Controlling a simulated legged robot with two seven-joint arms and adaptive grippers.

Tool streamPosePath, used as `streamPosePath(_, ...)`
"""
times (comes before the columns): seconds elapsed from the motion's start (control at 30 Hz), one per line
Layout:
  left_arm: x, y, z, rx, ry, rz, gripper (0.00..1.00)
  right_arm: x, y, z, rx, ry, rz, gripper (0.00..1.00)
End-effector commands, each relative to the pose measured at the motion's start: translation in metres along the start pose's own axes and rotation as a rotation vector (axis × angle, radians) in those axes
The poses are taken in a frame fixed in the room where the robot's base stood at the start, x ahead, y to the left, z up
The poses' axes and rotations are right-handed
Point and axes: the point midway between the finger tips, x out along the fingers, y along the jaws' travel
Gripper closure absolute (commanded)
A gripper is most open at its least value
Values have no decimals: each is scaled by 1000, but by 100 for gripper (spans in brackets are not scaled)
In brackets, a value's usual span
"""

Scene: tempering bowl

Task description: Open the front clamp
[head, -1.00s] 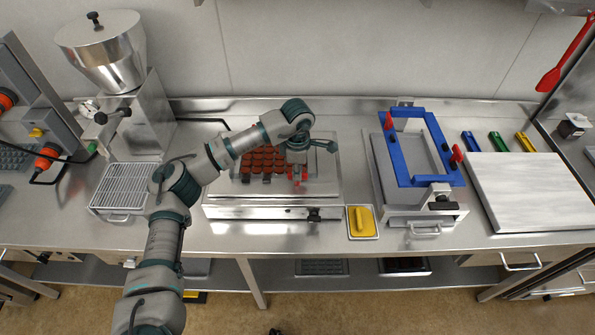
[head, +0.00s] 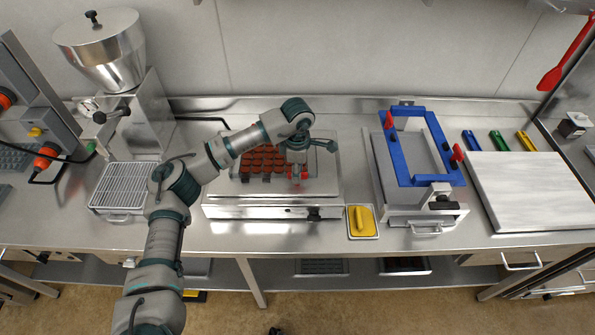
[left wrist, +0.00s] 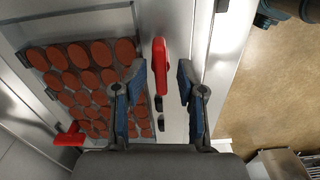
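A mold (head: 262,160) with rows of round red-brown cavities lies on the steel table unit at the middle of the counter. The front clamp's red handle (left wrist: 160,65) shows in the left wrist view at the mold's edge, between and ahead of my fingers. My left gripper (left wrist: 160,85) is open, with one finger on each side of that handle. In the head view my left gripper (head: 297,174) points down at the mold's front right corner, partly hiding the red clamp. A second red clamp (left wrist: 70,137) shows at the lower left of the wrist view. My right gripper is out of view.
A yellow scraper tray (head: 362,221) sits right of the table unit. A blue frame (head: 398,160) with red handles stands further right, beside a pale slab (head: 530,190). A hopper machine (head: 108,60) and a wire rack (head: 125,187) stand at left.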

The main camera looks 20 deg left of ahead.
Motion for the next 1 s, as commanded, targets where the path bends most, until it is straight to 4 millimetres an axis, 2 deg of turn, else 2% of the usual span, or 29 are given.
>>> streamPosePath(0.4, -84, 2, 0, 1, -1, 2, 61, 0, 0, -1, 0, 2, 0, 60)
streamPosePath(0.5, -99, 2, 0, 1, -1, -1, 61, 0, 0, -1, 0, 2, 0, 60)
streamPosePath(0.7, -113, 2, 0, 1, 0, -3, 61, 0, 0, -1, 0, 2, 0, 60)
streamPosePath(1.0, -114, 2, 0, 1, 0, -3, 61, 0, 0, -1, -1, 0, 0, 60)
